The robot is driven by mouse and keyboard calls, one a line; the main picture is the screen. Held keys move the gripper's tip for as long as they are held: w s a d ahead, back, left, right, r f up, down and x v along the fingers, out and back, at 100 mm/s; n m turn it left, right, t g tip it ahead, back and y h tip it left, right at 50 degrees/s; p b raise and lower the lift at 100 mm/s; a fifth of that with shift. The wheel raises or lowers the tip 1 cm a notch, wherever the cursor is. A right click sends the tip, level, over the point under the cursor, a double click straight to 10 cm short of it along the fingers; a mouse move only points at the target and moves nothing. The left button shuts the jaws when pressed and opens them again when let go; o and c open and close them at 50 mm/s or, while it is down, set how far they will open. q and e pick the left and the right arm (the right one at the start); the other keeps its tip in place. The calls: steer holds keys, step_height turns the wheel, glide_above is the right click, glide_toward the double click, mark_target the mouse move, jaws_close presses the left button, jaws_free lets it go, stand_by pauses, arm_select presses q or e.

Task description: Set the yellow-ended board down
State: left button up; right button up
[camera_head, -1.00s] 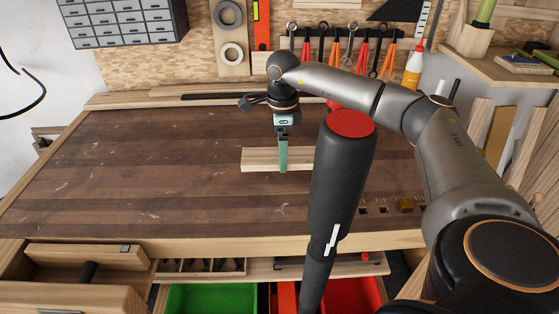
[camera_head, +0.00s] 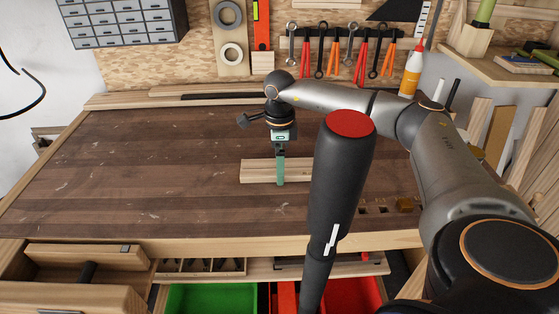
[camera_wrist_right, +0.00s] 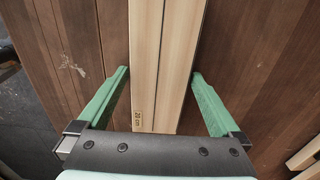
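A pale wooden board (camera_head: 258,171) lies crosswise at the middle of the workbench in the head view. Its right end is hidden behind a black link of mine, and no yellow end shows. My right gripper (camera_head: 280,182) has its green fingers on either side of the board. A "20 cm" mark shows on the board. I cannot tell whether the board touches the bench. My left gripper is not in view.
The dark brown workbench top (camera_head: 130,165) is clear on the left. A green bin (camera_head: 212,298) and a red bin (camera_head: 352,294) sit below the front edge. Tools hang on the back wall.

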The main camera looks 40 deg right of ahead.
step_height(320, 180, up, 12)
steer(key=shift+r+p, duration=0.2)
steer(key=shift+p, duration=0.1)
steer(key=shift+f, duration=0.1)
stand_by(0.6)
